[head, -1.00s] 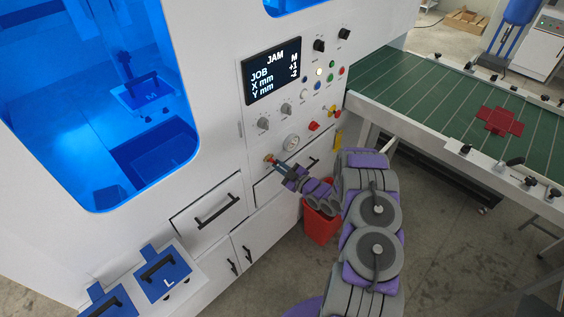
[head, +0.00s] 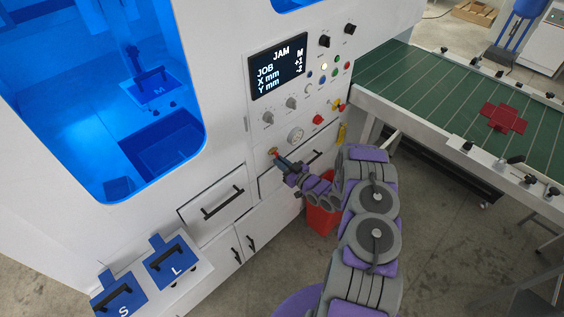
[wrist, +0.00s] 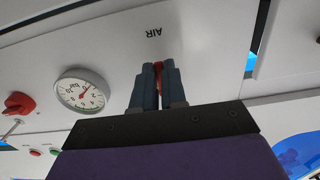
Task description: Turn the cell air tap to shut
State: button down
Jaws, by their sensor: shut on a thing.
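In the wrist view a red strip of the tap (wrist: 158,68) shows between my fingertips, beneath the upside-down word AIR. My gripper (head: 279,158) is shut on the tap handle, and its two fingers (wrist: 158,80) flank it closely. The fingers hide most of the handle and its base, so its exact angle is hard to tell.
A drawer handle (head: 222,202) juts out at lower left. A red switch (head: 318,119) and the gauge sit just above my gripper. A red bin (head: 322,217) stands on the floor beneath my arm. A green conveyor (head: 430,90) lies to the right.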

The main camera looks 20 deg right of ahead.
jog(key=shift+r, duration=0.15)
jog(key=c, duration=1.2)
grip_release()
jog(key=p+v, duration=0.1)
jog(key=v, duration=1.6)
jog(key=shift+s+d, duration=0.1)
